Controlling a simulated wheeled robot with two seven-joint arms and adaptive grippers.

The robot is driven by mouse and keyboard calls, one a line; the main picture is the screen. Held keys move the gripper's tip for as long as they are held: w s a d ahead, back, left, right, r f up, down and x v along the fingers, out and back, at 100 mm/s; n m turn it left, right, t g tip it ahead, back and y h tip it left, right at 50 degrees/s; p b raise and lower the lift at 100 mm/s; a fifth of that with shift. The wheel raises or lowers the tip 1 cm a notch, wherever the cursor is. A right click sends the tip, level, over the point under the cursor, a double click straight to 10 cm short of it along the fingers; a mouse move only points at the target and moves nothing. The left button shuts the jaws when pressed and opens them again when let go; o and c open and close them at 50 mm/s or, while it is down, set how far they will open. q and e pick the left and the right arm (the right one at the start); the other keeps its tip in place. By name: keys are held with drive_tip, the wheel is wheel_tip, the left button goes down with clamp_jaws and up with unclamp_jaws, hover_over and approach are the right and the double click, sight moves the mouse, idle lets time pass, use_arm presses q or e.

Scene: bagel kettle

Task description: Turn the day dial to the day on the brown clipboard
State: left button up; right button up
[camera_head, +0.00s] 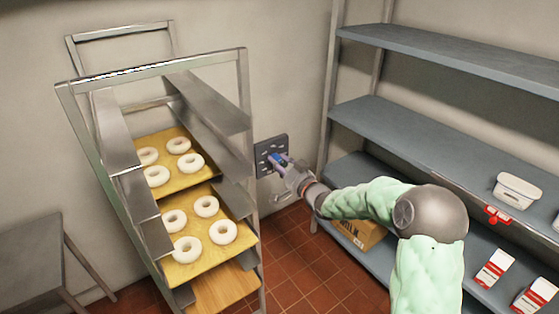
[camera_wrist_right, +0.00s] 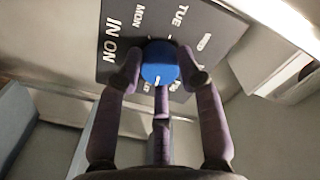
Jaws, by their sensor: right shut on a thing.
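The day dial panel (camera_head: 265,150) is a dark plate on the back wall, just right of the rack. In the right wrist view the panel (camera_wrist_right: 118,30) shows white words, among them "IN ON", "MON" and "TUE"; other labels are small or partly covered. A blue knob (camera_wrist_right: 159,65) sits at its middle. My right gripper (camera_head: 280,160) reaches the panel and is shut on the blue knob, with a finger on each side of it in the wrist view (camera_wrist_right: 158,75). Which day the knob points to cannot be told. No brown clipboard can be made out. My left gripper is not in view.
A metal rack (camera_head: 150,72) with trays of white bagels stands left of the panel, close to my right gripper. Grey shelves (camera_head: 440,140) on the right hold a white tub (camera_head: 517,190) and red-white boxes (camera_head: 493,268). A cardboard box (camera_head: 360,232) sits below my right forearm.

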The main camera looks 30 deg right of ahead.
drive_tip(key=shift+m+p, duration=0.3)
drive_tip(key=shift+m, duration=0.6)
drive_tip(key=o, duration=1.2)
drive_tip(key=shift+c, duration=0.2)
drive_tip(key=shift+s, duration=0.1)
drive_tip(key=s+d, duration=0.1)
drive_tip(key=s, duration=1)
drive_tip(key=shift+s, duration=0.35)
